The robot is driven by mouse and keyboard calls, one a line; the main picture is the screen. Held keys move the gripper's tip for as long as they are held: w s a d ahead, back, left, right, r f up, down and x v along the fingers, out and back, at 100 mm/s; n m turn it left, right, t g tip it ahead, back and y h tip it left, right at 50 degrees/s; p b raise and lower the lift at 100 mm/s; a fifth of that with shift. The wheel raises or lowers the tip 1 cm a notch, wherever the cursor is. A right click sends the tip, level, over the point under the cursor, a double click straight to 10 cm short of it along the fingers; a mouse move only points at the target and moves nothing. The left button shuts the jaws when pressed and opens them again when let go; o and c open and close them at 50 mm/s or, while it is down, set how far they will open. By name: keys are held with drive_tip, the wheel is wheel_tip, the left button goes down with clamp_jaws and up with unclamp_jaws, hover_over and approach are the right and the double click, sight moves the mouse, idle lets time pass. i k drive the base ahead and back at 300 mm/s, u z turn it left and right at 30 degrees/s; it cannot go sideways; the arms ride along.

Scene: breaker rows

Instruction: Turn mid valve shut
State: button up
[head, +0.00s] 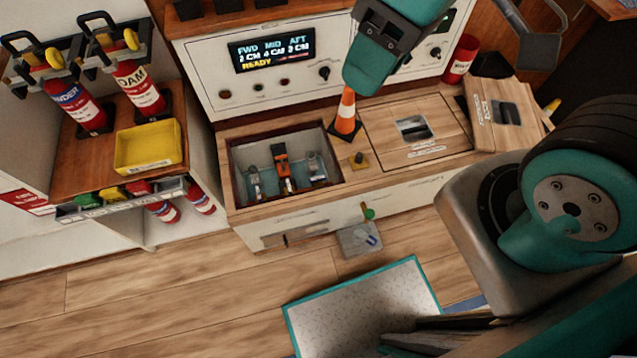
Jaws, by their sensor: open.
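The open well (235,165) in the wooden bench top holds a row of valves. The mid valve (283,165) stands between the other two and has an orange upper part with dark pieces. A grey left valve (256,186) and a grey right valve (315,166) flank it. Its exact handle angle is too small to tell. My gripper (368,78), teal and dark, hangs at the top, above and right of the well, in front of the white panel. It is open and apart from the valves; its fingers are hard to make out.
An orange and white cone (346,115) stands at the well's right corner, near a small knob (360,160). A closed hatch (395,145) lies to the right. The display (272,50) shows FWD, MID, AFT and READY. A yellow tray (148,147) and extinguishers (138,85) stand left.

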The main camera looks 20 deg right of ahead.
sight(289, 190)
drive_tip(key=z, duration=1.3)
drive_tip(key=k, duration=1)
drive_tip(key=u, duration=1.15)
drive_tip(key=i, duration=0.95)
